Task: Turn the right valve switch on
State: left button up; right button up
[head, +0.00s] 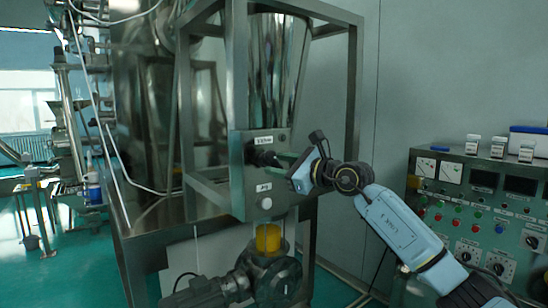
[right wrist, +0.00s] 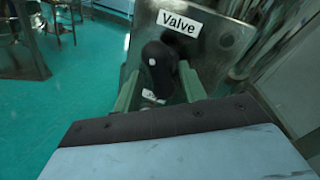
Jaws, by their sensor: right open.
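The valve switch is a black knob (head: 262,157) on a grey metal panel (head: 239,187), under a white label reading "Valve". The knob (right wrist: 158,68) shows large in the right wrist view, with a white dot on its face. My right gripper (head: 279,160) reaches the panel from the right. In the right wrist view its two green fingers (right wrist: 159,84) are open, one on each side of the knob. I cannot tell whether they touch it. My left gripper is not in view.
A white round button (head: 265,203) sits lower on the panel. The panel hangs on a steel frame (head: 240,90) around a shiny hopper (head: 279,60). A yellow part and motor (head: 268,280) are below. A control console (head: 480,215) with knobs and buttons stands at right.

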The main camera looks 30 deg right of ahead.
jog(key=shift+x, duration=1.1)
grip_shut()
